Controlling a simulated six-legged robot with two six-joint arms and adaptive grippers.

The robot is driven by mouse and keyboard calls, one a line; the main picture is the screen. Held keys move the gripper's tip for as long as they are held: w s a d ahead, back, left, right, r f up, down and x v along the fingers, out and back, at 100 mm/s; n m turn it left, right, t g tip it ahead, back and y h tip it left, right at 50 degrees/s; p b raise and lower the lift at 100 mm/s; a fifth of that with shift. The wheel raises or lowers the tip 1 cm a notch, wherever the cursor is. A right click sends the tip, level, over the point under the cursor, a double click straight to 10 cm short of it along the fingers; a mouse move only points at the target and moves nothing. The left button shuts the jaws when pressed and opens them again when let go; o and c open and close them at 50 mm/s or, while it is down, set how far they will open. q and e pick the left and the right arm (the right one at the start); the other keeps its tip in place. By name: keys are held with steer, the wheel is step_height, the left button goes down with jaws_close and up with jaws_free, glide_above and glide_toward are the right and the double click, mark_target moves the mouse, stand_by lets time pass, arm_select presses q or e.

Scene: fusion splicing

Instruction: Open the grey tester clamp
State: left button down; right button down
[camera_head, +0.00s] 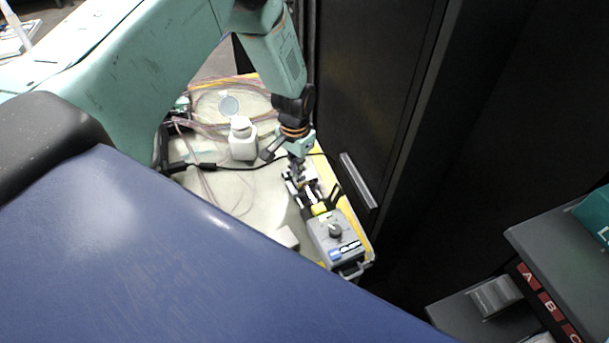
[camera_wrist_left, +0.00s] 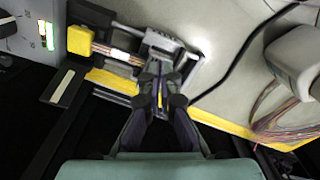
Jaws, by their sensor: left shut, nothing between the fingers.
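The grey tester clamp (camera_wrist_left: 163,41) is a small metal piece in the upper middle of the left wrist view. In the head view it is small and partly hidden behind my gripper. My left gripper (camera_wrist_left: 163,70) is shut and empty, with its fingertips right at the clamp's near side; I cannot tell whether they touch it. In the head view the left gripper (camera_head: 298,174) points down at the far end of the grey tester (camera_head: 335,238). A yellow connector (camera_wrist_left: 80,40) with a striped ribbon leads to the clamp. My right gripper is not in view.
A yellow edge borders the surface. A tall black cabinet (camera_head: 375,90) stands close on the right. A shelf labelled with letters is at lower right.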

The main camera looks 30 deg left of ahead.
arm_select(q)
steer(key=shift+s+d+f, duration=0.2)
steer(key=shift+s+f, duration=0.05)
steer(key=shift+f, duration=0.2)
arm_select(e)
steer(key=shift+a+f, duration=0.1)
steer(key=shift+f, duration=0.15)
arm_select(q)
steer(key=shift+r, duration=0.1)
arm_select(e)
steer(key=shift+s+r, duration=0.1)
arm_select(q)
steer(key=shift+w+d+r, duration=0.1)
steer(key=shift+w+r, duration=0.1)
steer(key=shift+w, duration=0.05)
steer(key=shift+w+r, duration=0.25)
steer(key=shift+w, duration=0.3)
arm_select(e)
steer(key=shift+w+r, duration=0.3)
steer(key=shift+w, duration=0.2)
arm_select(q)
steer(key=shift+r+p, duration=0.3)
steer(key=shift+r, duration=0.05)
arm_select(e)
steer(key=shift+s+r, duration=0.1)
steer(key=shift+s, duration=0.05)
